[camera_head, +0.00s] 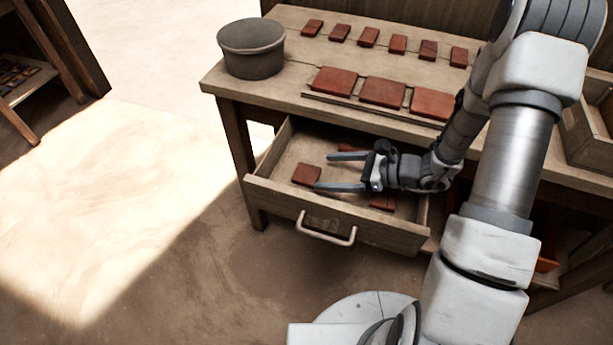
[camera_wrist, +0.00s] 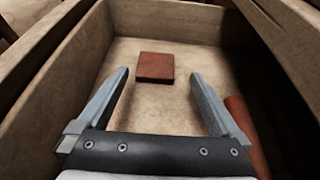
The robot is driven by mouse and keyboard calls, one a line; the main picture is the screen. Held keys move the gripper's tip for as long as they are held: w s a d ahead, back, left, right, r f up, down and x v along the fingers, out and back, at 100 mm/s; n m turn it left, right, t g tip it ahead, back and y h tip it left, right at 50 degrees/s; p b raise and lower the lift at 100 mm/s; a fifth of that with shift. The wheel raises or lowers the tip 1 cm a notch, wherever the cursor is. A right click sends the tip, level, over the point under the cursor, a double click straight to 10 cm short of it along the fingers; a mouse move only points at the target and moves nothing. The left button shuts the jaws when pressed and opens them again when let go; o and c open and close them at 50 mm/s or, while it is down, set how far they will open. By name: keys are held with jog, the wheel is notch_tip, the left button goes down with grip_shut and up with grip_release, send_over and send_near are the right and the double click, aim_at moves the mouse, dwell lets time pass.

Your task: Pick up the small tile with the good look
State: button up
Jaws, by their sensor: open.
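My gripper (camera_head: 331,170) is open and empty, reaching over the open drawer (camera_head: 270,192) of the workbench. A small red-brown tile (camera_head: 306,174) lies on the drawer floor at its left end. In the wrist view this tile (camera_wrist: 155,67) lies just beyond the open fingertips (camera_wrist: 159,73), roughly midway between them. More red-brown tile pieces (camera_head: 383,202) lie in the drawer under my gripper, partly hidden by it. In the wrist view one such piece (camera_wrist: 243,125) shows outside the right finger. A row of several small tiles (camera_head: 368,37) lies on the bench top. I cannot tell which has the good look.
Three larger tiles (camera_head: 382,92) lie along the front of the bench top (camera_head: 290,93). A grey bucket (camera_head: 252,60) stands at its left end. The drawer's front with its handle (camera_head: 326,236) and its side walls surround my gripper. A wooden box (camera_head: 590,125) stands at right.

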aim_at(301, 171)
jog(key=x, duration=0.2)
jog(key=b+x, duration=0.1)
jog(key=x, duration=0.2)
jog(key=shift+s+a+b, duration=0.25)
jog(key=shift+a+b, duration=0.05)
jog(key=shift+a, duration=0.15)
jog(key=c, duration=1.4)
jog(key=shift+r, duration=0.1)
